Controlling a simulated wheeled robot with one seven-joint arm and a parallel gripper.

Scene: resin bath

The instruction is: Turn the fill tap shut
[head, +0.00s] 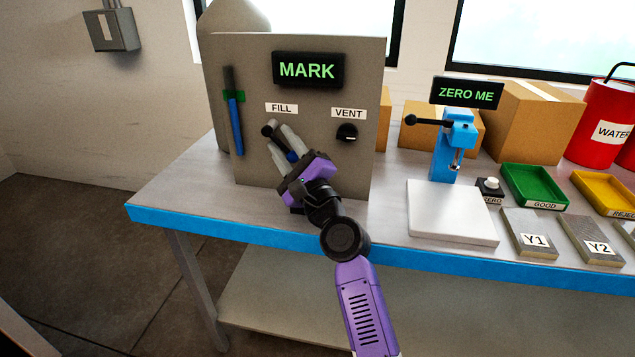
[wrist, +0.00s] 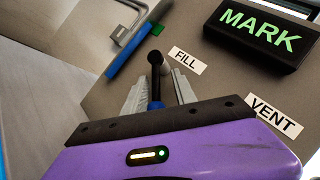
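The fill tap (wrist: 156,62) is a dark lever with a rounded end, below the FILL label (head: 281,108) on the grey panel (head: 335,185). It also shows in the head view (head: 269,129). My gripper (head: 281,143) is at the tap, with one pale finger on each side of the lever. In the wrist view the fingers (wrist: 161,75) look apart, with a gap at the right of the lever. A blue part shows between them. The fingers and gripper body hide the tap's base.
A sign (head: 307,69) reads MARK in green. A sight tube (head: 235,125) holds blue up to about a green band. The black vent knob (head: 347,132) is close to the right of my gripper. A blue stand (head: 455,150) and white plate (head: 450,212) are further right.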

